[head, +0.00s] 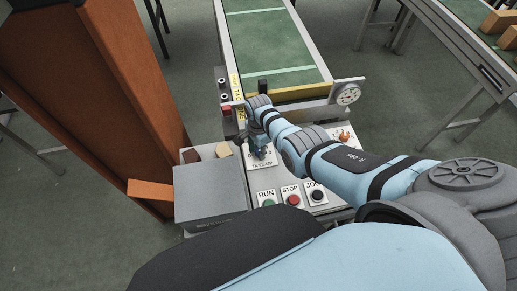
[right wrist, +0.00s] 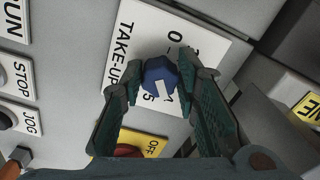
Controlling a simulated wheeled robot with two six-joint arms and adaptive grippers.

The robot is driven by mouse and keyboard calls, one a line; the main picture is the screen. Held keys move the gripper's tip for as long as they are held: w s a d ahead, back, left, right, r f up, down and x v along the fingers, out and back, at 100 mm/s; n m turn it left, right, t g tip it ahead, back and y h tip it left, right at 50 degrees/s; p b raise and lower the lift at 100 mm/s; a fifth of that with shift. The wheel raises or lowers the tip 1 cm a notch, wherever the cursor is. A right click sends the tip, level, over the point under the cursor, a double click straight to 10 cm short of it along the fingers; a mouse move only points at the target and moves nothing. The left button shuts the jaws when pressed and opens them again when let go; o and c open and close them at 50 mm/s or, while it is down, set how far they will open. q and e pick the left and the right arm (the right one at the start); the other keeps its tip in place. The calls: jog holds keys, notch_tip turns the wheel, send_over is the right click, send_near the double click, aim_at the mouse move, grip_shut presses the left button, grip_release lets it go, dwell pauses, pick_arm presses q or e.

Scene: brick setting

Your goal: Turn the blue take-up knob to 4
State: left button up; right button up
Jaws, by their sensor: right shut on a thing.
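The blue take-up knob (right wrist: 157,72) sits on a white dial plate (right wrist: 128,50) marked TAKE-UP. My right gripper (right wrist: 160,77) is shut on the knob, with one finger on each side of it. The knob's white pointer mark faces the lower right in the right wrist view, towards the 5 end of the scale. A 0 and a 5 can be read; the fingers and knob hide most other digits. In the head view the plate (head: 262,166) shows below my right gripper (head: 260,147). My left gripper is not in view.
RUN (head: 267,198), STOP (head: 291,196) and JOG (head: 317,194) buttons are in front of the plate. A red OFF knob on a yellow plate (right wrist: 155,143) is close by. A grey box (head: 210,190) and an orange post (head: 105,80) stand left; a green conveyor (head: 270,45) runs behind.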

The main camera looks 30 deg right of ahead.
jog(key=shift+d, duration=0.1)
jog(key=o, duration=1.2)
jog(key=shift+c, duration=0.2)
jog(key=shift+w+r, duration=0.1)
jog(key=shift+r, duration=0.2)
notch_tip(320, 180, up, 11)
jog(key=shift+r, duration=0.2)
